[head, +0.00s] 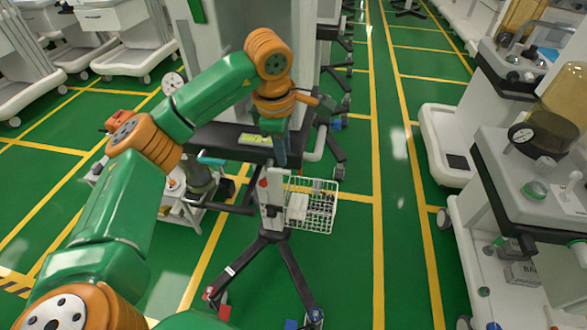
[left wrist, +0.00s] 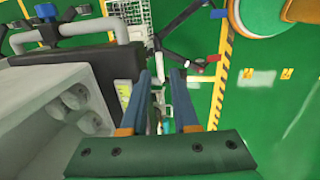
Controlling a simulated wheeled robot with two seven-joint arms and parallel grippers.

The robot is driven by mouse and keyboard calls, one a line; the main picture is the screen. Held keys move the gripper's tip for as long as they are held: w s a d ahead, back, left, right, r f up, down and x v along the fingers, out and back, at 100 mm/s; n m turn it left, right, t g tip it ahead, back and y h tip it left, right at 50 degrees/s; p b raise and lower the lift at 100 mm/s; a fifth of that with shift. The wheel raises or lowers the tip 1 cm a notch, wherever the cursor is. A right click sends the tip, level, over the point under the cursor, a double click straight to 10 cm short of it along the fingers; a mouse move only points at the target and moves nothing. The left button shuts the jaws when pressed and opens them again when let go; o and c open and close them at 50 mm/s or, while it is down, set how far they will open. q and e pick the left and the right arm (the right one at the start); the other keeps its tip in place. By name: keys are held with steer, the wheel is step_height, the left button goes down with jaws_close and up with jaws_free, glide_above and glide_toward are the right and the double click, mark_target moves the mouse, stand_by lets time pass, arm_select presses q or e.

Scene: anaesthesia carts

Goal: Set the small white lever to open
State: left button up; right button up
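I cannot clearly pick out the small white lever in either view. In the head view my left gripper (head: 281,155) points down beside the dark shelf of a grey cart (head: 225,140), above a pole stand with a grey-white post (head: 272,195). In the left wrist view the two blue fingers of the left gripper (left wrist: 161,75) are apart. A narrow pale and teal strip shows in the gap, and nothing is visibly clamped. A yellow-green label (left wrist: 124,92) lies just left of the fingers. My right gripper is in neither view.
A white wire basket (head: 312,205) hangs on the stand, whose dark legs (head: 290,262) spread over the green floor. In the left wrist view a grey box with round openings (left wrist: 75,110) is close on the left. An open aisle (head: 405,200) lies to the right, before more carts.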

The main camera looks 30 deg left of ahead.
mark_target(282, 171)
arm_select(q)
steer(key=f, duration=0.2)
steer(key=a+f, duration=0.1)
steer(key=f, duration=0.1)
steer(key=w+f, duration=0.1)
steer(key=f, duration=0.1)
steer(key=shift+w+a+f+p, duration=0.1)
steer(key=shift+a+f+p, duration=0.05)
steer(key=shift+f+p, duration=0.15)
jaws_close()
